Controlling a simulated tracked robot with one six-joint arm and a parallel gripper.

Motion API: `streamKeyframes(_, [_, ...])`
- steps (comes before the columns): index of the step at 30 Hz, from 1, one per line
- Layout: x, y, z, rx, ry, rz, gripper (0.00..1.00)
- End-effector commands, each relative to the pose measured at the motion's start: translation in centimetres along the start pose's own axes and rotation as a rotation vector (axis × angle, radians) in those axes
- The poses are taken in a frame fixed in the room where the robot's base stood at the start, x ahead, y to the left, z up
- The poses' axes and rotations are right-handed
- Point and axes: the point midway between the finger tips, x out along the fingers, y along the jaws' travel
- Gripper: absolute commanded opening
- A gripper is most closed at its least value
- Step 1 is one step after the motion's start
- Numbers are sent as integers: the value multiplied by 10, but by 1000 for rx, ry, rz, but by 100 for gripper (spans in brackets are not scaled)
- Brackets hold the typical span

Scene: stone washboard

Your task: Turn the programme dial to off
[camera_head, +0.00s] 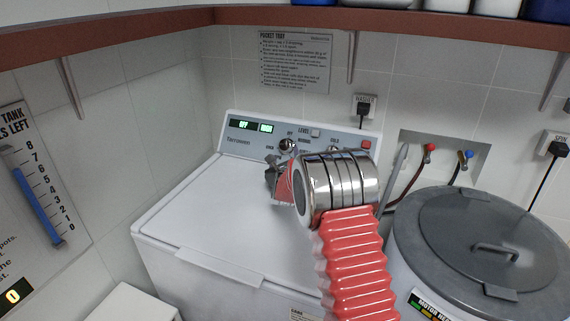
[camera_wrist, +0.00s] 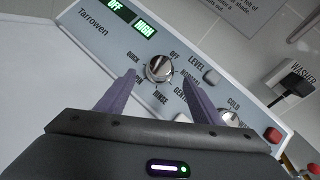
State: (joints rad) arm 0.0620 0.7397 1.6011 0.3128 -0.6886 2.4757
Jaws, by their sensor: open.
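The programme dial (camera_wrist: 160,68) is a round metallic knob on the washer's control panel, ringed by labels including OFF, QUICK and RINSE. It also shows in the head view (camera_head: 288,145), just above my gripper. The exact mark it points to is hard to tell. The left display (camera_wrist: 118,6) reads OFF; the other (camera_wrist: 145,28) reads HIGH. My gripper (camera_wrist: 160,80) is open and empty, its two purple-grey fingers on either side of the dial's lower part in the wrist view. I see no clear contact. In the head view my gripper (camera_head: 280,178) is partly hidden by my metallic wrist.
A grey button (camera_wrist: 211,76) and a red button (camera_wrist: 272,135) share the panel. The white washer lid (camera_head: 205,205) is clear. A grey-lidded tub (camera_head: 480,235) stands right; a brown shelf (camera_head: 400,25) runs above.

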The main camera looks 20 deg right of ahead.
Motion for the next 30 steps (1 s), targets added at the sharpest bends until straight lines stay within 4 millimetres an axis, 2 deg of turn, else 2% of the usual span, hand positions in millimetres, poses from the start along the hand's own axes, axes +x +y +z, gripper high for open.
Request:
streamKeyframes(6, [-28,1,1,0,-1,1,61])
streamKeyframes(13, [-50,0,1,0,-1,0,61])
streamKeyframes(30, [-59,0,4,-20,2,7,61])
